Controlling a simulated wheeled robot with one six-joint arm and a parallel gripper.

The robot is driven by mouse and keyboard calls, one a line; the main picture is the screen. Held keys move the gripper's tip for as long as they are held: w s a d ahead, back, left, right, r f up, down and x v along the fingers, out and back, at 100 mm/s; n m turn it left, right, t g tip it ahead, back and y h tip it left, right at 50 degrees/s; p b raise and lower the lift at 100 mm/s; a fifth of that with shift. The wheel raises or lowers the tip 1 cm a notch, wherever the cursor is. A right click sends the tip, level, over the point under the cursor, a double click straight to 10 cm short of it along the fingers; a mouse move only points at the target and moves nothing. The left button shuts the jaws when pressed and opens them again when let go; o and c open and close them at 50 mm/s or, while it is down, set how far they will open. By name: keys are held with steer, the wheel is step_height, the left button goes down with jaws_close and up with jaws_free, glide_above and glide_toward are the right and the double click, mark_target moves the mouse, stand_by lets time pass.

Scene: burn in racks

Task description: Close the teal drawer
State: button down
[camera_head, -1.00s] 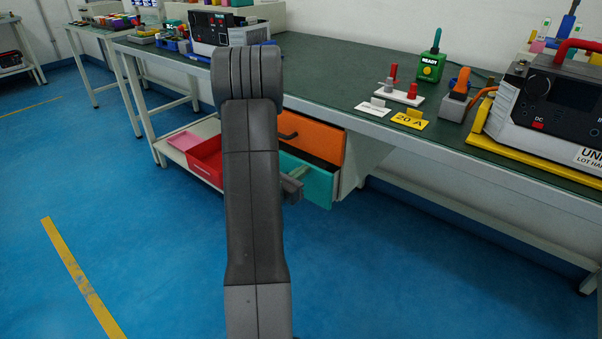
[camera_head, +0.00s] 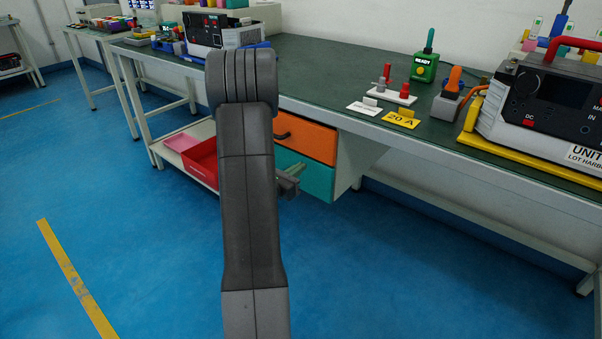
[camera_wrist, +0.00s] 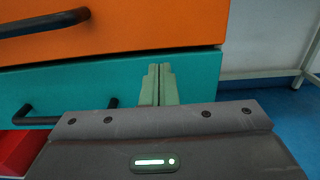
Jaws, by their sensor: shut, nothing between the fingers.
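The teal drawer (camera_head: 319,184) is the lower drawer under the workbench, and its front looks about flush with the orange drawer above. A thin dark line runs between the two fronts in the wrist view, where the teal front (camera_wrist: 205,72) fills the middle. Its black bar handle (camera_wrist: 60,120) is left of my fingers. My gripper (camera_wrist: 160,84) is shut and empty, with its greenish fingertips at the teal front, seemingly touching it. In the head view my gripper (camera_head: 296,171) is partly hidden behind my arm.
The orange drawer (camera_head: 308,140) is directly above and looks shut. A red tray (camera_head: 203,163) sits on the low shelf to the left. The workbench (camera_head: 330,80) overhangs the drawers and holds a power unit and several small items. Blue floor (camera_head: 400,270) is clear in front.

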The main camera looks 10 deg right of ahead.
steer(key=p+v, duration=0.2)
steer(key=v, duration=0.9)
steer(key=shift+a, duration=0.2)
steer(key=shift+s+d, duration=0.1)
steer(key=b+x, duration=0.1)
steer(key=x, duration=1.2)
steer(key=shift+w+d, duration=0.3)
steer(key=shift+w, duration=0.05)
